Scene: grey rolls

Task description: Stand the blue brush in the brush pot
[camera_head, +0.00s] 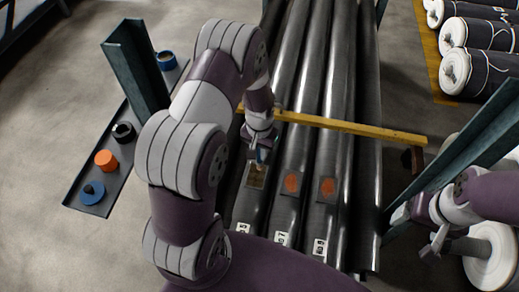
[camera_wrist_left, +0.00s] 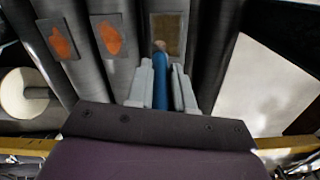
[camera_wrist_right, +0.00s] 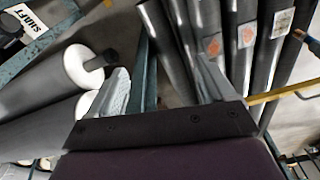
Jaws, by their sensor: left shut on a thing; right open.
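My left gripper (camera_head: 259,145) is shut on the blue brush (camera_wrist_left: 161,78). In the left wrist view the brush sits between the two fingers, its tip pointing at the brownish square patch (camera_wrist_left: 169,33) on one roll. I cannot tell whether the tip touches it. In the head view only a little of the brush (camera_head: 259,156) shows below the gripper. My right gripper (camera_head: 434,240) is open and empty at the right.
Several long dark rolls (camera_head: 338,100) lie side by side, two with orange patches (camera_head: 292,184). A yellow bar (camera_head: 350,126) crosses above them. An orange item (camera_head: 106,160) and a blue disc (camera_head: 93,192) share the tray. A green post (camera_head: 137,70) rises beside it.

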